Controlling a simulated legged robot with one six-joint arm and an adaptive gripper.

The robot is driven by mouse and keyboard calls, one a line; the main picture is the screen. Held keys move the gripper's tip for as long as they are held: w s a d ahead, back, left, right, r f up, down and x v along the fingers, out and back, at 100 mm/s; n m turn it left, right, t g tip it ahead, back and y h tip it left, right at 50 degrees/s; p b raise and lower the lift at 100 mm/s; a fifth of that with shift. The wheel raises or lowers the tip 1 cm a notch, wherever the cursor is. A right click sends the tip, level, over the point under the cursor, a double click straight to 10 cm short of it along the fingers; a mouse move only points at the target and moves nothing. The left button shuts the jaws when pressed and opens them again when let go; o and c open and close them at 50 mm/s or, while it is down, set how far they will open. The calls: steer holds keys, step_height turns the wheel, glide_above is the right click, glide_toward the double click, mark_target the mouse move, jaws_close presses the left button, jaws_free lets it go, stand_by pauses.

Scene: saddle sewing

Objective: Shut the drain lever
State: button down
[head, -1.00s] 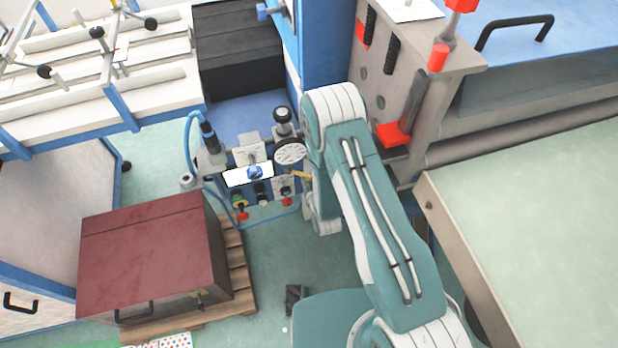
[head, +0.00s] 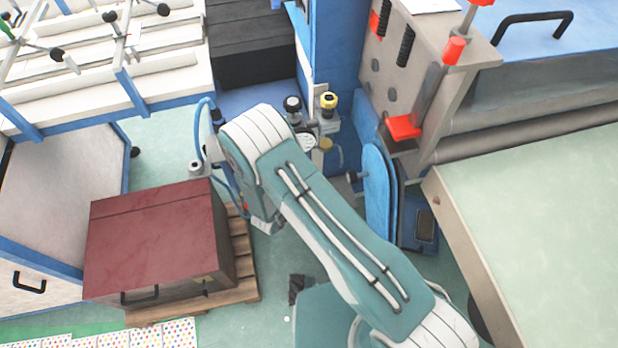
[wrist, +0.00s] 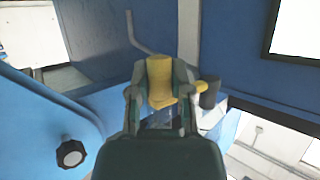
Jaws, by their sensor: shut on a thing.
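In the wrist view a yellow lever (wrist: 160,78) stands between the two fingers of my gripper (wrist: 160,97). The fingers are shut on it, one at each side. A thinner yellow piece (wrist: 195,89) runs from its right side to a dark grey fitting (wrist: 210,93). In the head view my arm covers the gripper and much of the valve unit. A small yellow part (head: 325,144) shows just right of the arm there; I cannot tell whether it is the same lever.
In the wrist view a blue panel with a black knob (wrist: 71,154) is close at left. In the head view a yellow-topped knob (head: 329,101) stands beside the blue column (head: 338,60). A dark red box (head: 155,240) on a pallet is at left, and a pale-topped table (head: 540,210) at right.

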steer(key=shift+s+a+m+g+h, duration=0.1)
steer(key=shift+a+m+g+h, duration=0.6)
steer(key=shift+m+h, duration=0.3)
steer(key=c, duration=0.5)
jaws_free()
steer(key=shift+c, duration=0.2)
steer(key=v, duration=1.2)
steer(key=shift+f, duration=0.15)
steer(key=shift+a, duration=0.15)
